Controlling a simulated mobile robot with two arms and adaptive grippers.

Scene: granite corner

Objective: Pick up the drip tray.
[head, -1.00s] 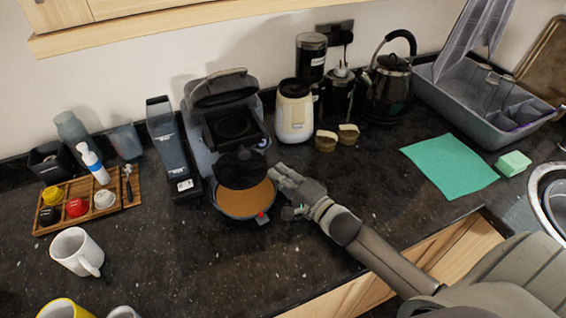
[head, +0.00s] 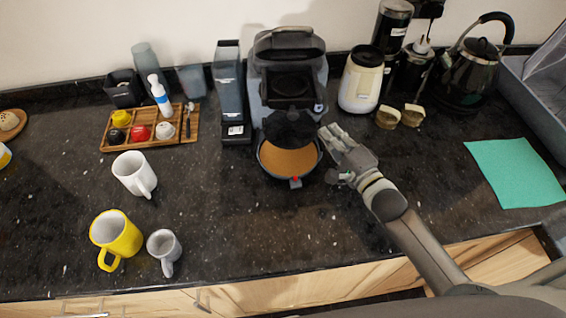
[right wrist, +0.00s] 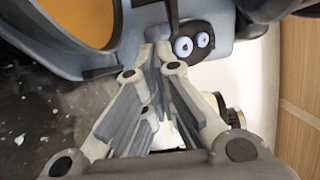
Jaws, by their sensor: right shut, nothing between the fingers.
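The drip tray (head: 290,162) is round, with a dark grey rim and an orange-brown top. It sits at the front foot of the grey coffee machine (head: 289,50), with a small red mark on its front. In the right wrist view the tray's orange surface (right wrist: 78,15) shows at the upper left. My right gripper (head: 328,136) is just right of the tray, beside the machine's base. Its fingers (right wrist: 158,52) are together and hold nothing. Whether the fingertips touch the machine is unclear. My left gripper is not in view.
A cream canister (head: 361,82) and two small brown pots stand behind my right gripper. A dark narrow device (head: 231,95) stands left of the machine. A white mug (head: 133,174), yellow mug (head: 116,238) and grey cup (head: 164,250) stand left. The counter before the tray is clear.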

